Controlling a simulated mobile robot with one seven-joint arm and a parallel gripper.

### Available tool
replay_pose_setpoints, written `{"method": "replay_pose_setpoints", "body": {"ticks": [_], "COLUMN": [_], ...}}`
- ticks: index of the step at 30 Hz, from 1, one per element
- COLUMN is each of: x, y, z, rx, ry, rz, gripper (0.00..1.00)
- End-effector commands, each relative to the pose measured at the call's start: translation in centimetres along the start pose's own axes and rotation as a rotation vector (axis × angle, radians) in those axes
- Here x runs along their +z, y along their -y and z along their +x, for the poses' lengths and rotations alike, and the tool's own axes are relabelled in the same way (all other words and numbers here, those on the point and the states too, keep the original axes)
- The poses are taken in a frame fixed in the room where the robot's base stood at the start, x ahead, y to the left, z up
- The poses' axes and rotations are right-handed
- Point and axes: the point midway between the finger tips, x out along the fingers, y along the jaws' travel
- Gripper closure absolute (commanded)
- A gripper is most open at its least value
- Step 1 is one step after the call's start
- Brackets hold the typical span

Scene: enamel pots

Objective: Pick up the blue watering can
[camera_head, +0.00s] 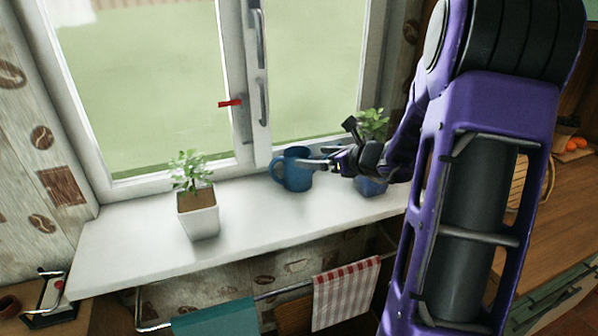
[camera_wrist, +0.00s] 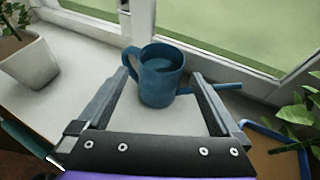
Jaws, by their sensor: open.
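The blue watering can (camera_head: 297,172) stands upright on the white windowsill (camera_head: 130,246), close to the window frame. In the wrist view the can (camera_wrist: 160,82) shows its open top, a looped handle on the left and a thin spout reaching right behind my right finger. My gripper (camera_head: 318,163) comes in from the right in the head view. In the wrist view my gripper (camera_wrist: 161,80) is open, with one fingertip near the handle side and the other near the spout side. The can appears between or just beyond the tips; I cannot tell if they touch.
A white pot (camera_head: 199,214) with a green plant stands on the sill to the left. A blue pot (camera_head: 371,187) with a plant is close behind my gripper on the right. Towels (camera_head: 345,292) hang on a rail below the sill. The sill between the white pot and can is clear.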

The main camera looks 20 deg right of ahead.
Motion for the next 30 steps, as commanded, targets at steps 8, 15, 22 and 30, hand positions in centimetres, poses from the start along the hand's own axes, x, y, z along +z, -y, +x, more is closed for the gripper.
{"method": "replay_pose_setpoints", "body": {"ticks": [8, 15, 22, 30], "x": [0.3, 0.3, 0.3, 0.3], "y": [0.1, 0.2, 0.2, 0.2], "z": [3.3, 5.3, 5.3, 5.3], "rx": [0.001, -0.001, -0.002, -0.002], "ry": [-0.001, 0.0, 0.0, -0.001], "rz": [0.001, -0.001, -0.001, 0.0], "gripper": [0.0, 0.0, 0.05, 0.54]}}
